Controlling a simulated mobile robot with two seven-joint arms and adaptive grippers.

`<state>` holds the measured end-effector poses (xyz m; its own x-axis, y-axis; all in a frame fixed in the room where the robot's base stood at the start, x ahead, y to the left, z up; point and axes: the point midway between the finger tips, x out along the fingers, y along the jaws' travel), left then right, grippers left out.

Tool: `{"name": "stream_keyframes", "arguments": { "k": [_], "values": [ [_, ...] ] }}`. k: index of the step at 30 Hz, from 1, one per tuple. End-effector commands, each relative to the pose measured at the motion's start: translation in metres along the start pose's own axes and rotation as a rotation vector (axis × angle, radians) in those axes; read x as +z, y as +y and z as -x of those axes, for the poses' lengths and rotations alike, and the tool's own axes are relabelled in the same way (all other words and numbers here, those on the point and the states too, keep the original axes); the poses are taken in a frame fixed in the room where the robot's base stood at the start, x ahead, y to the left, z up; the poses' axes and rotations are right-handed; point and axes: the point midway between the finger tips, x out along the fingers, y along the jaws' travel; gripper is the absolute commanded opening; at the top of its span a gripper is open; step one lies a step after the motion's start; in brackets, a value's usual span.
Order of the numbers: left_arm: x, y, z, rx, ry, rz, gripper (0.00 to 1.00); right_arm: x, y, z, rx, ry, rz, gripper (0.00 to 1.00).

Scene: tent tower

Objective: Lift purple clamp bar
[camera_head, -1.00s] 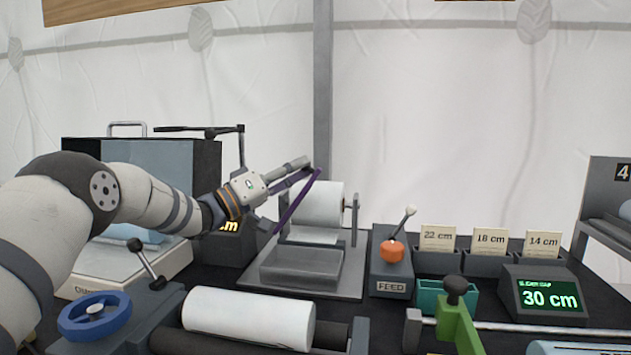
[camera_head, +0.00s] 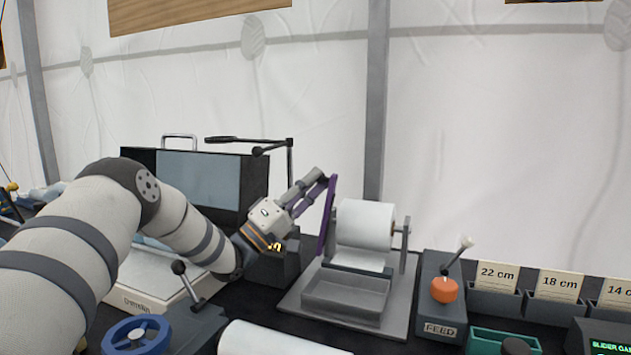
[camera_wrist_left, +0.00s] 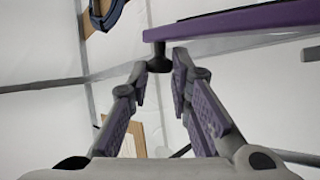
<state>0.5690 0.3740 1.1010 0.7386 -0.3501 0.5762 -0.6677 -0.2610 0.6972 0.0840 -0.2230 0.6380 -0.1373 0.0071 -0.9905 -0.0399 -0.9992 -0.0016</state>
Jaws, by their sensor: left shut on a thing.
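The purple clamp bar (camera_head: 326,218) stands almost upright in the head view, just left of the white paper roll (camera_head: 365,223) on its stand. My left gripper (camera_head: 318,184) is shut on it near its upper end. In the left wrist view the purple bar (camera_wrist_left: 245,22) crosses the upper right, and the fingertips of my left gripper (camera_wrist_left: 160,62) close on a dark knob (camera_wrist_left: 159,62) below its end. The bar looks clear of the table; whether it touches the roll stand I cannot tell. My right gripper is not in view.
A grey tray (camera_head: 345,298) sits in front of the roll. To the right are a FEED lever box (camera_head: 440,295) and card holders (camera_head: 495,300). A blue handwheel (camera_head: 137,335) and a black case (camera_head: 195,180) with a lever are near my left arm. Free space lies above the roll.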

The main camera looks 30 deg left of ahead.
Motion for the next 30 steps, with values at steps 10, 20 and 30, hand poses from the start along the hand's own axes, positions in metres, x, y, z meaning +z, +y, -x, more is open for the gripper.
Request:
{"name": "stream_keyframes", "arguments": {
  "k": [10, 20, 30],
  "values": [
    [-0.001, 0.002, -0.002, 0.005, 0.003, -0.002, 0.28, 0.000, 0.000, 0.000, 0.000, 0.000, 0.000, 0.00],
    [-0.001, 0.001, -0.001, 0.003, 0.001, -0.001, 0.36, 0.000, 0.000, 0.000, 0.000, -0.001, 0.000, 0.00],
    [-0.033, 0.056, -0.044, 0.019, 0.004, -0.006, 0.36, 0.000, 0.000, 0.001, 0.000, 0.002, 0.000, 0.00]
  ]
}}
